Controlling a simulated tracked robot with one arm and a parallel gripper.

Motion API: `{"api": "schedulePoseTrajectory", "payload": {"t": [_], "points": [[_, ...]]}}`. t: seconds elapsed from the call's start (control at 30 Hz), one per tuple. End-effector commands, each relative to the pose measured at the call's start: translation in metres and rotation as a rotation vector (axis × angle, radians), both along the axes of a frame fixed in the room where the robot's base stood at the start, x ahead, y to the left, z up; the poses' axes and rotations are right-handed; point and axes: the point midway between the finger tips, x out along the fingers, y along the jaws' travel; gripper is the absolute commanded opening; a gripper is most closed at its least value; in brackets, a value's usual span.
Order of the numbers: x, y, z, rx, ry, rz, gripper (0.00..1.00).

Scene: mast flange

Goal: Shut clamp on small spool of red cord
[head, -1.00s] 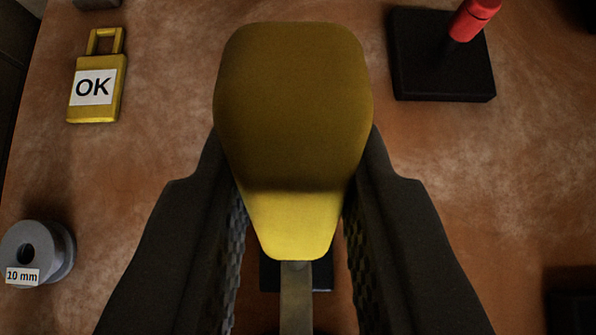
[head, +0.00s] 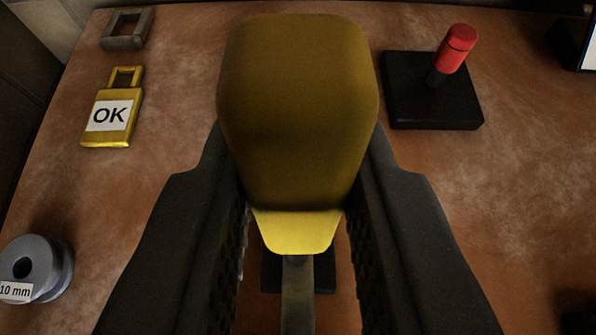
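No spool of red cord is to be seen in the head view. My gripper (head: 298,215) is in the middle, its dark fingers on both sides of a yellow handle (head: 300,110). They appear to press on the handle's sides, partly hidden behind it. A grey shaft (head: 297,295) runs down from the handle, over a small black base (head: 325,272). A grey spool (head: 38,268) with a "10 mm" label stands at the lower left, bare of cord, apart from my gripper.
A yellow padlock (head: 112,112) marked OK lies at the upper left, with a grey frame-like piece (head: 127,29) behind it. At the upper right a red handle (head: 457,48) stands on a black base (head: 430,105).

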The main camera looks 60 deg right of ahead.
Motion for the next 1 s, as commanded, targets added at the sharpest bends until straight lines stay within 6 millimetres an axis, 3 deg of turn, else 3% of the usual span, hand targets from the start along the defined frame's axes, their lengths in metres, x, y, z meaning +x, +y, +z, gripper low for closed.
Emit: {"api": "schedulePoseTrajectory", "payload": {"t": [0.07, 0.1, 0.17, 0.2, 0.57, 1.0], "points": [[0.001, 0.001, -0.002, 0.003, 0.000, 0.001, 0.00], [0.001, 0.001, -0.001, 0.003, 0.000, 0.001, 0.24], [0.001, 0.000, -0.002, 0.003, 0.000, 0.001, 0.41], [0.001, 0.000, -0.001, 0.003, 0.000, 0.001, 0.44], [-0.002, 0.004, 0.003, 0.001, -0.001, 0.000, 0.44], [-0.041, 0.064, 0.042, 0.000, -0.005, 0.006, 0.44]]}}
